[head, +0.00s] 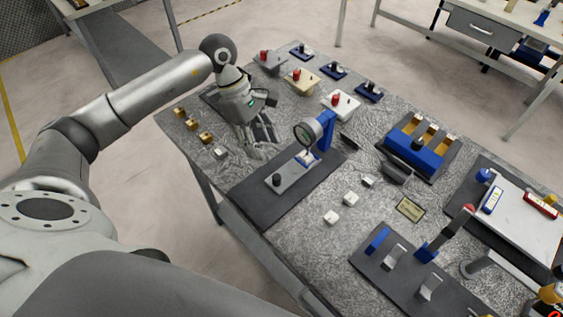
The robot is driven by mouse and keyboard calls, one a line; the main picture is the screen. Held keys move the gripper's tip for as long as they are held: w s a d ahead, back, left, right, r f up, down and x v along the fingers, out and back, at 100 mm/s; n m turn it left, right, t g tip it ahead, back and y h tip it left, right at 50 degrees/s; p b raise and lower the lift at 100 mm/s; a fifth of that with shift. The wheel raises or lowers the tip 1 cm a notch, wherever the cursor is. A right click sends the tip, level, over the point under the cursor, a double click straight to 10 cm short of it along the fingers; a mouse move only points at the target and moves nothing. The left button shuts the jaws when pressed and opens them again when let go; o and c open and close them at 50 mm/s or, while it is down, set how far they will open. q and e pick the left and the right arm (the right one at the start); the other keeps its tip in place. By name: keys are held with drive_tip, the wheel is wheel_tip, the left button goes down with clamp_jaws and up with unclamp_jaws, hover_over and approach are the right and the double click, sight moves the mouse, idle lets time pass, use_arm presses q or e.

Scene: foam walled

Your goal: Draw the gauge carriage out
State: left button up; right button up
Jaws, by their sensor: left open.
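What looks like the gauge carriage (293,176) is a light grey slide with a black knob (276,180) at its near left end. It lies on a dark base plate (249,194) near the front edge of the table. A blue post (327,128) with a round dark-rimmed dial or lens (306,133) stands at its far end. My left gripper (262,148) is open and empty, pointing down above the table, to the left of the dial and beyond the knob. It appears apart from the carriage. My right gripper is out of view.
Small brass blocks (206,137) sit at the table's left edge. Red-knobbed blocks (341,104) stand at the back. White cubes (350,198) lie right of the base plate. A blue holder (414,151) and a dark fixture plate (393,270) stand further right.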

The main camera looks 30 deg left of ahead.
use_arm(q)
drive_tip(key=p, duration=0.2)
hover_over(276, 176)
drive_tip(key=a, duration=0.2)
wheel_tip(276, 176, down, 5)
drive_tip(key=shift+s+r, duration=0.1)
drive_tip(key=shift+s, duration=0.05)
drive_tip(key=x, duration=0.3)
drive_tip(key=shift+w+p, duration=0.25)
drive_tip(key=shift+p, duration=0.15)
drive_tip(key=shift+d+f, duration=0.25)
drive_tip(key=shift+f, duration=0.45)
drive_tip(key=shift+s+f, duration=0.1)
drive_tip(key=shift+f, duration=0.1)
drive_tip(key=c, duration=0.5)
clamp_jaws()
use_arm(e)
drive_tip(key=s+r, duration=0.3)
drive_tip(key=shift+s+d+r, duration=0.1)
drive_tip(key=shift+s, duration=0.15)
